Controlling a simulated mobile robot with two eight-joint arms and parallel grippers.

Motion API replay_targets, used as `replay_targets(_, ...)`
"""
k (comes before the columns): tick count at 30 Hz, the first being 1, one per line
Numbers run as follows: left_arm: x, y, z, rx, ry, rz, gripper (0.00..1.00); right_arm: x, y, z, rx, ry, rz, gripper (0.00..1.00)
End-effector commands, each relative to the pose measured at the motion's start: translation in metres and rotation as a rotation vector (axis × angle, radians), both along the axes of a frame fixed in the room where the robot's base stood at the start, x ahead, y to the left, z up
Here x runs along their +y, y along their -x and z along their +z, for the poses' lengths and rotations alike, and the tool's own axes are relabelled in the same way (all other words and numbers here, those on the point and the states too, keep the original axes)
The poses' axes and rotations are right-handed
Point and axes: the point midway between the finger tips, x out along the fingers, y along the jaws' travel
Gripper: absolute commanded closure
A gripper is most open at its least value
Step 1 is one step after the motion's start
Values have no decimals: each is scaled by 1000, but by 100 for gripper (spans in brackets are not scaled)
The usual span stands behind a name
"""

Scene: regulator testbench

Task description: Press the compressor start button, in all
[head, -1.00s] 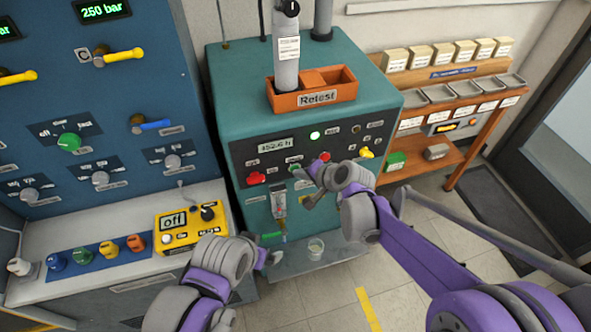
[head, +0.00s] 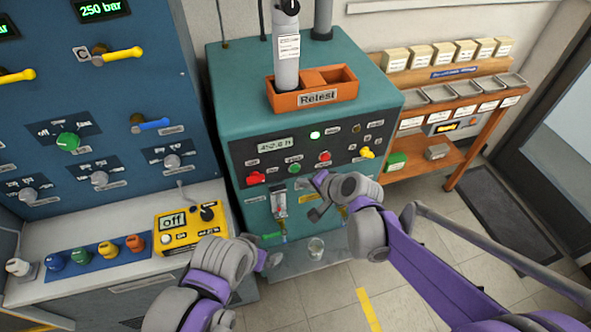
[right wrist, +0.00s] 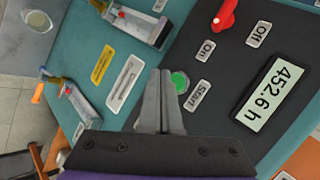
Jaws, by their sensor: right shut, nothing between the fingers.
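The green start button (head: 294,168) sits on the dark panel of the teal compressor (head: 225,95). In the right wrist view the button (right wrist: 181,82) has a "Start" label beside it. My right gripper (head: 318,182) is shut and empty, just right of and below the button in the head view. In the right wrist view its fingertips (right wrist: 159,72) appear beside the button and overlap its edge; contact cannot be told. My left gripper (head: 268,260) is low in front of the compressor, and its finger state is unclear.
The panel also has a red button (head: 324,157), a red switch (head: 256,178), a yellow switch (head: 367,153), an hour display (head: 278,146) and a lit green lamp (head: 315,135). An orange Retest tray (head: 318,97) holds a grey cylinder on top. A yellow device (head: 185,236) reads "off".

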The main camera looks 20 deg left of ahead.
Motion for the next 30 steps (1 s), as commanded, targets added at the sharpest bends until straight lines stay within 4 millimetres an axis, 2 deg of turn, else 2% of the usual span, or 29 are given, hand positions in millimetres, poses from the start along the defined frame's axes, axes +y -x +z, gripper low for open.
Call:
replay_targets(6,0,1,-2,1,0,0,0,-13,19,0,1,0,-1,100)
replay_targets(11,0,1,-3,2,0,0,0,-18,27,0,1,0,-1,100)
replay_targets(30,0,1,-3,2,0,0,0,-19,28,0,0,0,0,100)
